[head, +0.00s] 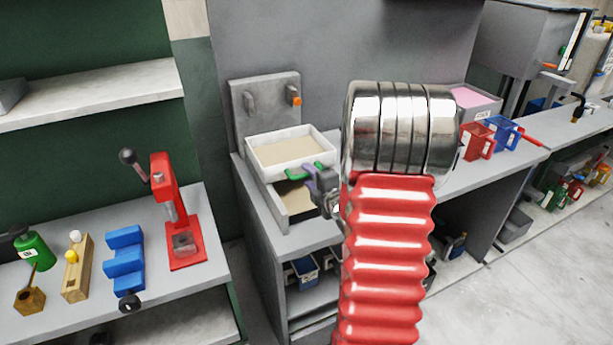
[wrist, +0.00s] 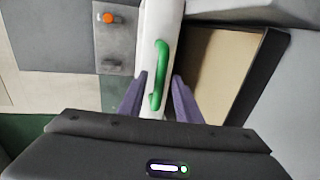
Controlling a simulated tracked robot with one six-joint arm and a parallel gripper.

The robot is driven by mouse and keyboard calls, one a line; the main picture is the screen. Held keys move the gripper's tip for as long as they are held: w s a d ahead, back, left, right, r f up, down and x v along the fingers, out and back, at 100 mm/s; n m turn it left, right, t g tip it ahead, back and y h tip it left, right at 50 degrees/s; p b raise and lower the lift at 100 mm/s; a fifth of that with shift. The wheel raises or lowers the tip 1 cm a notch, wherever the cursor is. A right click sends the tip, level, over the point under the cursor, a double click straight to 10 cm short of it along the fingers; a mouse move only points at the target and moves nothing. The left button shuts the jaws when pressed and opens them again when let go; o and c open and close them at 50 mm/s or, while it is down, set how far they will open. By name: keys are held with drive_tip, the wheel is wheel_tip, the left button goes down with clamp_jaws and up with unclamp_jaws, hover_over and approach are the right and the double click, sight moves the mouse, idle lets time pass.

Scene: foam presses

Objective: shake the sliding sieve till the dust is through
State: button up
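The sliding sieve (head: 290,137) is a white box frame with a tan layer inside, on top of a grey housing. Its green handle (wrist: 159,75) is on the front side and also shows in the head view (head: 294,174). A grey tray (head: 302,214) with a tan bottom sits below the sieve; it also shows in the wrist view (wrist: 262,75). My gripper (wrist: 160,77) has purple fingers, apart, one on each side of the handle, with a small gap visible. In the head view my red arm partly hides the scene.
A grey back panel with an orange-tipped peg (head: 296,98) stands behind the sieve. A red press (head: 178,215), blue blocks (head: 125,262) and a green bottle (head: 33,247) stand on the left bench. Red (head: 478,142) and blue containers are on the right bench.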

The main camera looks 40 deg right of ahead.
drive_tip(key=shift+w+d+f, duration=0.15)
drive_tip(key=shift+w, duration=0.55)
drive_tip(key=shift+c, duration=0.4)
clamp_jaws()
